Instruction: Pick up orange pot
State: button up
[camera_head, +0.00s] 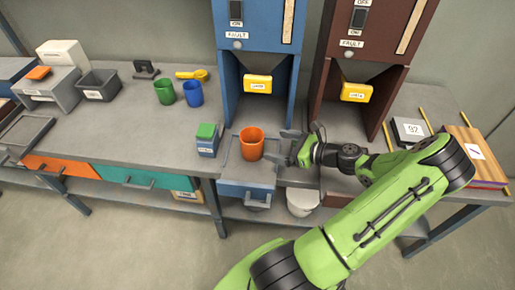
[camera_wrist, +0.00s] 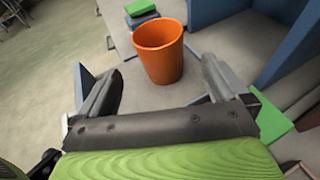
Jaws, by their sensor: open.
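The orange pot (camera_head: 251,144) stands upright on a grey tray-like surface in front of the blue machine. It also shows in the wrist view (camera_wrist: 159,50), just ahead of the fingers and roughly between their lines. My gripper (camera_head: 290,147) is open and empty, to the right of the pot in the head view. In the wrist view its two fingers (camera_wrist: 160,78) are spread wide, and the pot appears beyond their tips, apart from them.
The blue machine (camera_head: 290,22) and brown machine (camera_head: 398,25) rise behind. A small blue box with a green top (camera_head: 206,139) stands left of the pot. Green (camera_head: 164,91) and blue (camera_head: 192,93) cups are further back left. A white bowl (camera_head: 302,202) sits below the worktop.

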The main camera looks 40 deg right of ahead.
aim_at(243, 138)
jog(key=b+x, duration=0.3)
jog(key=x, duration=0.8)
jog(key=shift+s+f, duration=0.1)
jog(key=shift+f, duration=0.1)
jog(key=shift+r, duration=0.1)
jog(key=shift+r, duration=0.1)
jog(key=c, duration=1.1)
